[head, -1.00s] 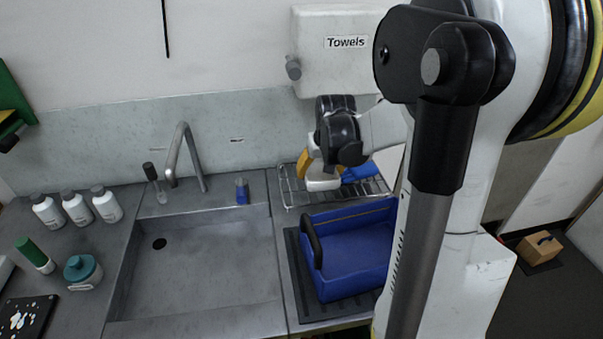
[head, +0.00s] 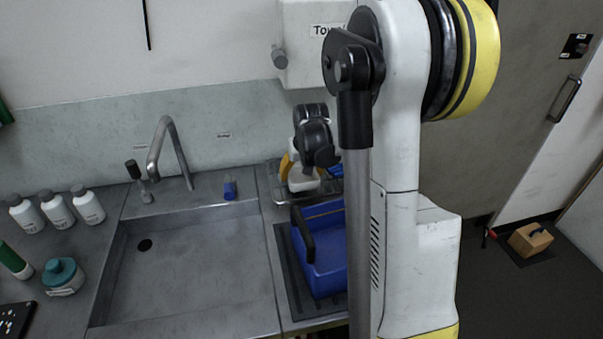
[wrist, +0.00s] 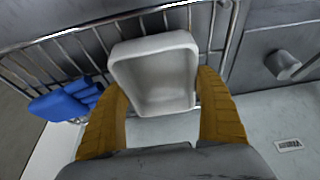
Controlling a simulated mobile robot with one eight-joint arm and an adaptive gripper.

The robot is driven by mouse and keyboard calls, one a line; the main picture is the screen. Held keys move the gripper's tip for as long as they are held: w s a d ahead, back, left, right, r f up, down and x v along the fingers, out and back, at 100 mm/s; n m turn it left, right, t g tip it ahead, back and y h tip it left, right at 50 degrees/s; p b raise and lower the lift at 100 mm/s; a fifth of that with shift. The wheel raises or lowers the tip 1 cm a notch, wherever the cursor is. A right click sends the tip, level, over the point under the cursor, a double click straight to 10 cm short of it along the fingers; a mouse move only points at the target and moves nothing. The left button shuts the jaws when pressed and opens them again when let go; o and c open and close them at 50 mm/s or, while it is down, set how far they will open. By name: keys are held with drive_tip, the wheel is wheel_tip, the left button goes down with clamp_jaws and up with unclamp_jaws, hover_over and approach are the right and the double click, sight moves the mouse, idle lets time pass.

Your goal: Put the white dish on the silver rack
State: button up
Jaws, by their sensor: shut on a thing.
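The white dish (wrist: 158,72) is a small rectangular tray with rounded corners. In the wrist view it sits between the yellow fingers of my gripper (wrist: 160,88), which is shut on it, its hollow facing the camera. The silver rack (wrist: 222,45) shows as wire rails around and beyond the dish. In the head view the dish (head: 303,182) is at the rack (head: 283,198), beside the wall, with my gripper (head: 301,172) above it. I cannot tell whether the dish touches the rack's wires. My arm hides the rack's right part.
A blue item (wrist: 62,104) lies at the rack beside my left finger. A blue bin (head: 325,268) stands in front of the rack. The sink (head: 190,275) and tap (head: 170,150) are to the left. A towel dispenser (head: 310,60) hangs above.

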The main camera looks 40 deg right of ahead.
drive_tip(key=o, duration=1.3)
drive_tip(key=shift+f, duration=0.1)
drive_tip(key=p+v, duration=0.4)
drive_tip(key=v, duration=0.8)
drive_tip(key=s+a+r+n+t, duration=0.1)
drive_tip(key=s+a, duration=0.4)
drive_tip(key=a, duration=0.3)
drive_tip(key=s+a+r+n+t+y, duration=0.1)
drive_tip(key=s+a+r+n, duration=0.1)
drive_tip(key=s+a, duration=0.3)
drive_tip(key=s+a+r+n+t+y, duration=0.1)
drive_tip(key=s+a, duration=0.4)
drive_tip(key=a, duration=0.7)
drive_tip(key=shift+s+a+r+n, duration=0.15)
drive_tip(key=shift+s+r+n, duration=0.2)
drive_tip(key=shift+r+n, duration=0.3)
drive_tip(key=shift+f+b, duration=0.7)
drive_tip(key=shift+f, duration=0.2)
